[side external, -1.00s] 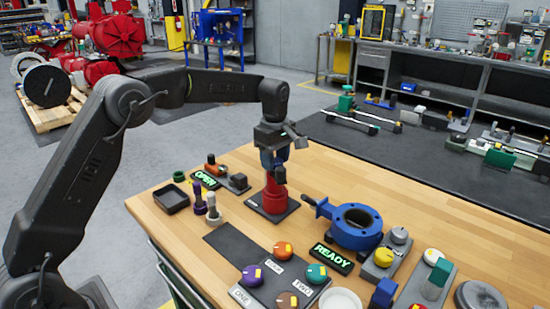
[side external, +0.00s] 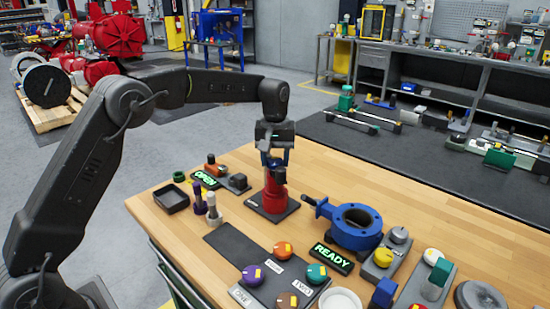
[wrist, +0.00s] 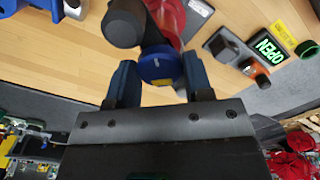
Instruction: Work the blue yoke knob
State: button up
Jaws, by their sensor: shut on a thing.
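The red valve body (side external: 274,195) stands upright on a dark base plate on the wooden bench in the side view. My gripper (side external: 273,158) is right above it, pointing down, with its fingers at the top of the red body. In the wrist view the round blue yoke knob (wrist: 158,68) sits between the two blue fingers of my gripper (wrist: 160,78). The fingers are shut on its sides. The red body shows partly behind the knob (wrist: 168,18). In the side view the knob is mostly hidden by the fingers.
A lit OPEN sign (side external: 205,179), purple and white posts (side external: 213,206) and a dark tray (side external: 171,199) lie left of the valve. A blue flanged valve (side external: 355,226) and a READY sign (side external: 332,258) stand right. A panel with coloured knobs (side external: 268,287) is in front.

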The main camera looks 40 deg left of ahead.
aim_at(275, 160)
jog(key=shift+m, duration=1.9)
jog(key=o, duration=0.9)
notch_tip(275, 160, up, 14)
jog(key=shift+f, duration=0.1)
